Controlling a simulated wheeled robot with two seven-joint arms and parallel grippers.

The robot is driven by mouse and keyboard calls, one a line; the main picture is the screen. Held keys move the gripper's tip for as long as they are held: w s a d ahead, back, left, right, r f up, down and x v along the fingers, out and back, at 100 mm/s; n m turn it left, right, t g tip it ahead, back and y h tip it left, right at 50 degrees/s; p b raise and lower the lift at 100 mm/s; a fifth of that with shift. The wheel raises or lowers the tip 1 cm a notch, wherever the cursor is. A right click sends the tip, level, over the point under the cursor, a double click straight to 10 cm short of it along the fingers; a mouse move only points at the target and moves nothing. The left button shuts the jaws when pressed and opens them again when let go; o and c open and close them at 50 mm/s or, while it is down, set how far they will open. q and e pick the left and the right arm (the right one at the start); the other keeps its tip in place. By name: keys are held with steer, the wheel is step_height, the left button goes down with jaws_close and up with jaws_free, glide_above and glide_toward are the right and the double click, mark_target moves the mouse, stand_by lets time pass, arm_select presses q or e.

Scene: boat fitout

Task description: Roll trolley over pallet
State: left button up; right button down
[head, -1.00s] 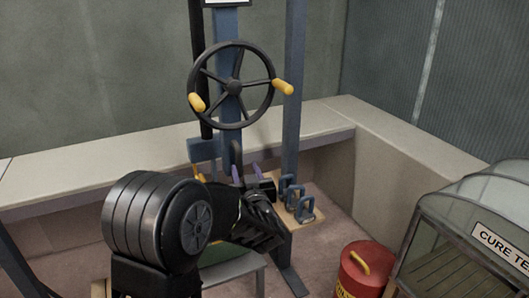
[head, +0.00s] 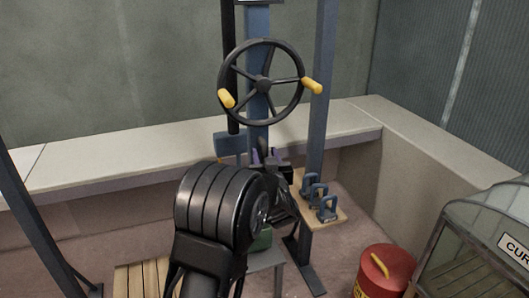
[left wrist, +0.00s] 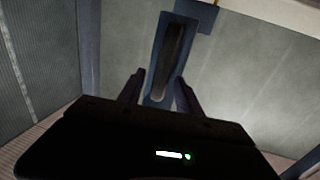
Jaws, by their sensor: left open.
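My left gripper (head: 270,157) is open, with its dark arm coming up from the bottom of the head view. It is in front of the blue post, below the black handwheel (head: 262,84) with yellow grips. In the left wrist view, my fingers (left wrist: 158,92) stand either side of a blue upright part (left wrist: 165,60) with a dark strip down its middle. I cannot tell whether they touch it. A slatted wooden thing, perhaps the pallet (head: 135,282), shows at the bottom left, partly hidden by my arm. I cannot make out a trolley. My right gripper is not in view.
Several blue shackles (head: 318,195) stand on a small wooden shelf right of the post. A red drum (head: 385,270) and a glass-sided case (head: 480,245) stand at the lower right. A pale ledge (head: 110,162) runs along the wall. Another blue post (head: 40,225) stands at left.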

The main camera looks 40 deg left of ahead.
arm_select(q)
steer(key=shift+w+a, duration=0.4)
steer(key=shift+w, duration=0.05)
jaws_close()
stand_by(1.2)
